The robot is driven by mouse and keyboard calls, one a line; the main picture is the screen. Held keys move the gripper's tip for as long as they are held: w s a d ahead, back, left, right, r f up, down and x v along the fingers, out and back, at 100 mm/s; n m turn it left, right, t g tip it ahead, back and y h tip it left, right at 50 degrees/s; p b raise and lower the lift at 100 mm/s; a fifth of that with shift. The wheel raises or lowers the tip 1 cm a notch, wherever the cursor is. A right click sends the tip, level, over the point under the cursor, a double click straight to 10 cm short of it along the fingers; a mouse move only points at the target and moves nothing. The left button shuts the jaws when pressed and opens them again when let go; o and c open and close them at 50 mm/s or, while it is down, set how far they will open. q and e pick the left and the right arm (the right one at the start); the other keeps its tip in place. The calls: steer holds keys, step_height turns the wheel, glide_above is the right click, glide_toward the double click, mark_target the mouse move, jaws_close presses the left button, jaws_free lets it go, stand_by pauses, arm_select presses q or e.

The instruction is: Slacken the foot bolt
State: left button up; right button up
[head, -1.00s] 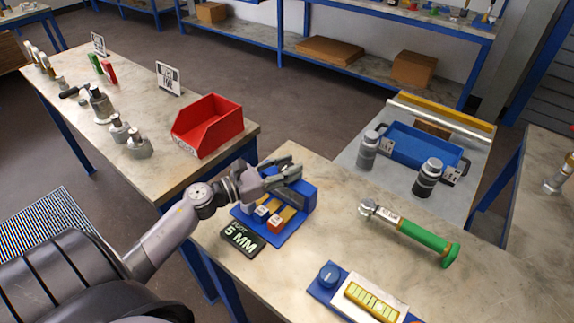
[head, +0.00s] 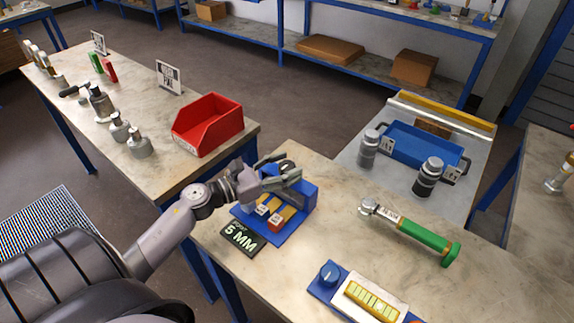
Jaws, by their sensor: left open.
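My left gripper (head: 280,170) is open over the blue fixture (head: 300,192) on the near bench. The fixture has a blue base plate, yellow strips and small blocks with white and orange-red faces. A dark round part (head: 286,165) shows between or behind the fingers; I cannot tell whether they touch it. No foot bolt can be made out for certain; the gripper covers part of the fixture. A green-handled wrench (head: 425,236) lies to the right on the same bench. My right gripper is not in view.
A blue panel with a knob (head: 329,273) and a yellow display stands at the front. A red bin (head: 208,124) sits on the left bench. A blue tray (head: 424,146) and two canisters stand at back right.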

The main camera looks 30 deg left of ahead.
arm_select(q)
steer(key=v, duration=1.1)
steer(key=shift+s+a, duration=0.1)
steer(key=shift+s, duration=0.1)
